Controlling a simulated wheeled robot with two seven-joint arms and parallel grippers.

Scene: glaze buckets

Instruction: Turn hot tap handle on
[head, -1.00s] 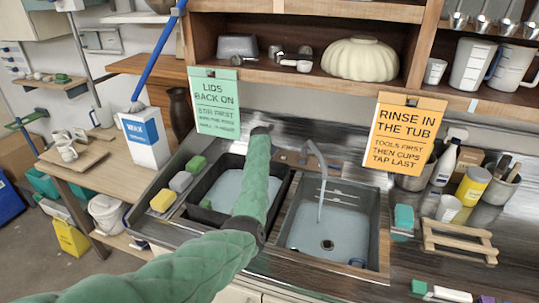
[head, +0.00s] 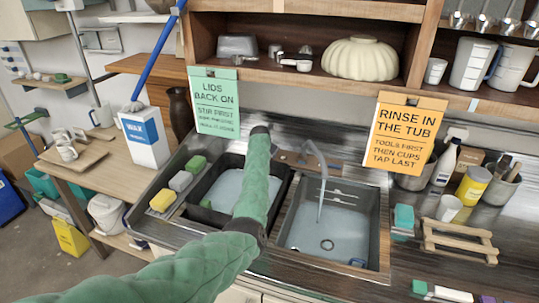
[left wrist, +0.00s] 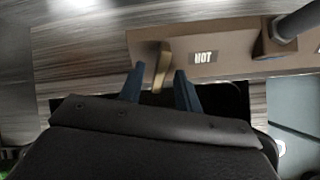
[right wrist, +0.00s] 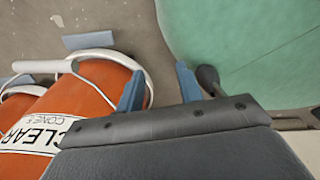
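The hot tap handle (left wrist: 160,68) is a thin brass lever on a brown tap base (left wrist: 228,42), left of a label reading HOT (left wrist: 203,57). My left gripper (left wrist: 159,88) is open, with one blue finger on each side of the lever; I cannot tell whether either touches it. In the head view my green left arm reaches over the sinks to the tap base (head: 291,160), and its gripper and the lever are hidden there. The grey spout (head: 318,158) has a thin pale stream below it. My right gripper (right wrist: 160,88) is open and empty, away from the sink.
The right basin (head: 345,222) and left basin (head: 205,190) hold pale water. Sponges (head: 181,181) lie on the left rim. Two hanging signs (head: 215,105) (head: 403,133) flank the tap. Orange buckets (right wrist: 105,85) with white handles lie close to the right gripper.

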